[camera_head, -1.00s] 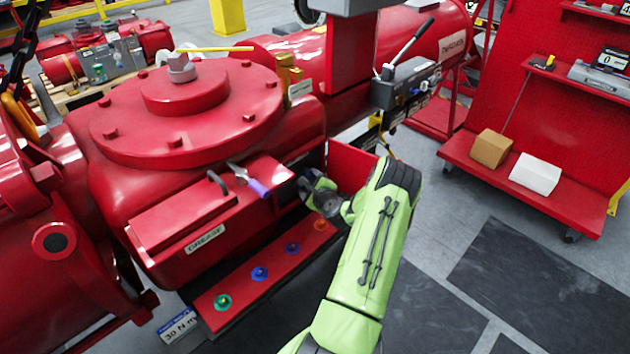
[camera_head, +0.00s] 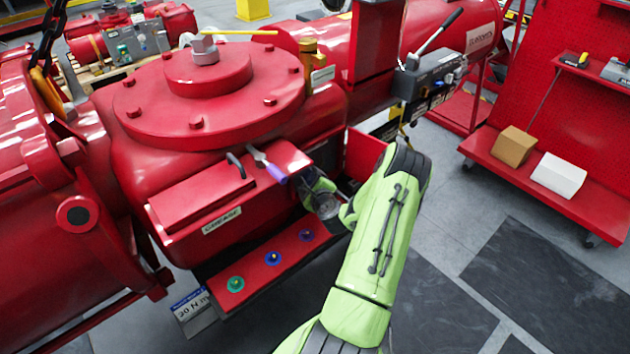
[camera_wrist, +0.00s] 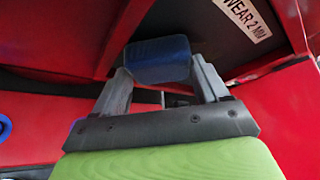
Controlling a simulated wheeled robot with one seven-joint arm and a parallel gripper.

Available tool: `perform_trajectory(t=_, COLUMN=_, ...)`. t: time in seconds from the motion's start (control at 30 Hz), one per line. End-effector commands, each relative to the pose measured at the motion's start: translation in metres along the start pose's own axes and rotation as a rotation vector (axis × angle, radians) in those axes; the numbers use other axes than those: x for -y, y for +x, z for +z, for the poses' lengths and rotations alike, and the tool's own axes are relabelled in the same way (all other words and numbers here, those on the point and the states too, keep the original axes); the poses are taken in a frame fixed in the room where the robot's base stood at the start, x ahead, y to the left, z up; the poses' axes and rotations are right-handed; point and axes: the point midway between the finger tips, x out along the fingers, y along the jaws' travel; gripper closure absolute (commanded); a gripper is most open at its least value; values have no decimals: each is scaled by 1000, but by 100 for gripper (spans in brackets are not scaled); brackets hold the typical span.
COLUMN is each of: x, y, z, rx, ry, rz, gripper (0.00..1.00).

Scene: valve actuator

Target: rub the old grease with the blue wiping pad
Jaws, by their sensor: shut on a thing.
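My gripper (camera_wrist: 161,72) is shut on the blue wiping pad (camera_wrist: 162,58), which sits between its two grey fingers in the wrist view. The pad is up inside a red housing, close to red walls. In the head view my gripper (camera_head: 317,188) is at the opening at the right end of the red box marked GREASE (camera_head: 222,221). The pad cannot be made out there. I cannot make out the old grease in either view, nor tell whether the pad touches a surface.
A red door (camera_head: 364,153) stands open beside my arm. A purple-handled tool (camera_head: 268,166) lies on the housing ledge. A red step with coloured knobs (camera_head: 273,259) runs below. A "WEAR 2 MM" label (camera_wrist: 243,18) is at the wrist view's upper right.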

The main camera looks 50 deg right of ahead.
Motion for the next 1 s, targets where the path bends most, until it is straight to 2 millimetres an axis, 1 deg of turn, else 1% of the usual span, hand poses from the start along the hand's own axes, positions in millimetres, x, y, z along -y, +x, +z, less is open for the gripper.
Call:
perform_trajectory(t=0.13, x=-1, y=0, z=2, rx=5, ry=2, rz=3, gripper=51)
perform_trajectory(t=0.23, x=-2, y=-3, z=-2, rx=4, ry=4, rz=3, gripper=51)
perform_trajectory(t=0.5, x=-3, y=-30, z=-21, rx=1, ry=3, rz=2, gripper=51)
perform_trajectory(t=0.7, x=-2, y=-48, z=-31, rx=0, ry=3, rz=1, gripper=51)
perform_trajectory(t=0.8, x=-1, y=-52, z=-31, rx=1, ry=0, rz=1, gripper=51)
perform_trajectory(t=1.0, x=0, y=-52, z=-30, rx=1, ry=0, rz=1, gripper=51)
